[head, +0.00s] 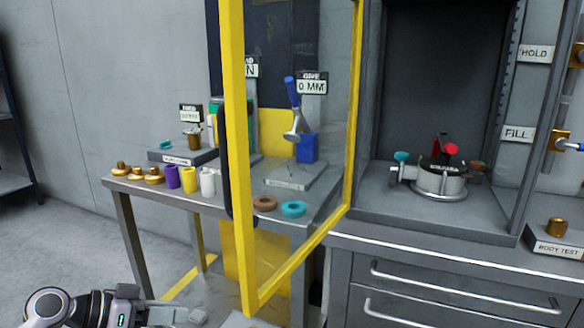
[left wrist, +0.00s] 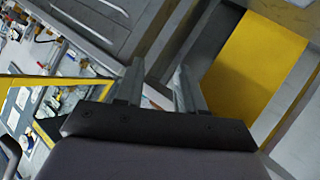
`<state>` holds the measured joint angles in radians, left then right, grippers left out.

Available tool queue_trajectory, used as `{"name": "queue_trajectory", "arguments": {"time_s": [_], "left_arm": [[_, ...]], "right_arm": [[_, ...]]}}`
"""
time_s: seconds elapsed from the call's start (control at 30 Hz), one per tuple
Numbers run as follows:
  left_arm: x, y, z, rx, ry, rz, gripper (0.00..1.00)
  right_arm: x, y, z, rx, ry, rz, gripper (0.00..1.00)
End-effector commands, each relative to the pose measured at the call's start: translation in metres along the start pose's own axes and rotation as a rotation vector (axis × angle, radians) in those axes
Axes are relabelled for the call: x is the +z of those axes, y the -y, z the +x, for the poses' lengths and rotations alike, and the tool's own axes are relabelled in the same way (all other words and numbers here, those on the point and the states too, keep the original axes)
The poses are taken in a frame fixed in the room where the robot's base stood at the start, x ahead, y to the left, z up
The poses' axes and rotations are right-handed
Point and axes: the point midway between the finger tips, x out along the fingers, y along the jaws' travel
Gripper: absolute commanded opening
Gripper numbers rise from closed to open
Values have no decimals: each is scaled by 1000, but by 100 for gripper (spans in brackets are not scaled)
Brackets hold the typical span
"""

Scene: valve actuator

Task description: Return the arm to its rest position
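My left gripper (head: 190,316) is low at the bottom left of the head view, below the side table and partly cut off by the frame edge. In the left wrist view its two fingers (left wrist: 160,75) stand apart with nothing between them. It is clear of the valve actuator (head: 440,182), a round metal body with red and teal parts that stands inside the grey cabinet (head: 385,208) at the right. My right gripper is in neither view.
A yellow-framed door (head: 236,150) stands open between the side table (head: 118,182) and cabinet. The table holds several brass pieces (head: 152,175), coloured cylinders (head: 189,180) and two rings (head: 293,209). Drawers (head: 450,295) are below the cabinet. Floor (head: 60,250) is free at the left.

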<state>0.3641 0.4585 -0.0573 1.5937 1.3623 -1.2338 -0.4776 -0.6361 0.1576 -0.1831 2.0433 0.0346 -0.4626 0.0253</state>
Motion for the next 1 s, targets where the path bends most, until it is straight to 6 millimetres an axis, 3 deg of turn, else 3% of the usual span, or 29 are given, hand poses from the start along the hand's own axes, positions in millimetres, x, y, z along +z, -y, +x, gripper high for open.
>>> {"name": "queue_trajectory", "arguments": {"time_s": [0.03,0.2,0.5,0.7,0.9,0.93,1.0], "left_arm": [[29,2,13,-48,23,-32,38],[110,4,38,-230,68,-90,38],[220,-28,42,-491,69,-99,38],[261,-62,27,-604,35,-62,38],[281,-99,9,-673,-5,-15,38],[265,-100,3,-675,-8,-10,38],[255,-104,-4,-678,-6,-7,38]], "right_arm": [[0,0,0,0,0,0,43],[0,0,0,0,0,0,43],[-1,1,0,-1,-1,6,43],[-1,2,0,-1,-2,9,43],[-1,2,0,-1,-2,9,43],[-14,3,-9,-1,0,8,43],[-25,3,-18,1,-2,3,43]]}}
